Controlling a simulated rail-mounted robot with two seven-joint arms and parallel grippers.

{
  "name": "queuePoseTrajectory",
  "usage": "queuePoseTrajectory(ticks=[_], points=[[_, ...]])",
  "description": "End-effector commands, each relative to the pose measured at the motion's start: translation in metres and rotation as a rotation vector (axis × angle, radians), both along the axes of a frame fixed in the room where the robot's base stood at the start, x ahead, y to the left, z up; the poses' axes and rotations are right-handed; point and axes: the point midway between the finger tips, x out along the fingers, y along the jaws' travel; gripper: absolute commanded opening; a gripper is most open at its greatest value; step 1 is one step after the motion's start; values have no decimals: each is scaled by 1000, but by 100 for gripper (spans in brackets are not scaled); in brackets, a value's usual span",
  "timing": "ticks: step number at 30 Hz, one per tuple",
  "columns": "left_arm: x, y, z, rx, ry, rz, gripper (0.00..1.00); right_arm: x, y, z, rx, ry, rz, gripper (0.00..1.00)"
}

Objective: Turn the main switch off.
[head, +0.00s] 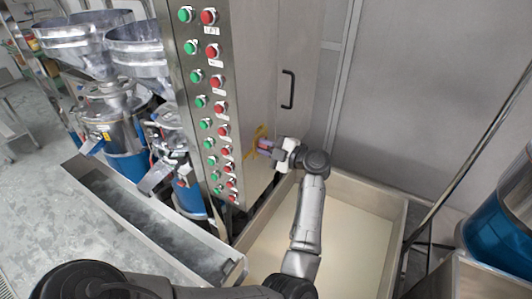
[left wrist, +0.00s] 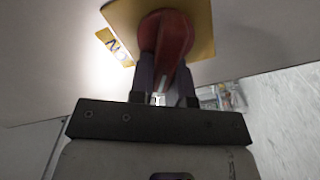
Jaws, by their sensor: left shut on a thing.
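The main switch is a red knob (left wrist: 170,36) on a yellow plate (left wrist: 201,20), seen close up in the left wrist view. The plate also shows in the head view (head: 260,132), on the side of the grey control cabinet. My left gripper (head: 266,147) is at the switch in the head view. In the left wrist view its two dark fingers (left wrist: 166,80) are shut on the red knob, one on each side. A small yellow label (left wrist: 114,45) with dark letters sits beside the plate. My right gripper is not in view.
The cabinet front (head: 187,75) carries rows of green and red buttons. A black door handle (head: 288,89) is above the switch. A cream-floored tray (head: 345,245) lies below my left arm. Steel hoppers (head: 140,50) stand at left, a blue drum (head: 505,235) at right.

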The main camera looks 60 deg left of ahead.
Motion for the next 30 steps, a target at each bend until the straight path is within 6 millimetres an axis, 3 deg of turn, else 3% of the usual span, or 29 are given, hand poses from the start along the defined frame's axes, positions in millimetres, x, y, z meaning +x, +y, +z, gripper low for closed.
queuePoseTrajectory(ticks=[1,3,15,30], points=[[0,-1,-8,22,-43,0,0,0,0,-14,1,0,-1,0],[-1,-1,-9,55,-97,0,0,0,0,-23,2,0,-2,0],[-3,-2,-15,210,-361,-1,0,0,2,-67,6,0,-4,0],[-3,-2,-15,286,-492,-1,0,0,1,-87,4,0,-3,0]])
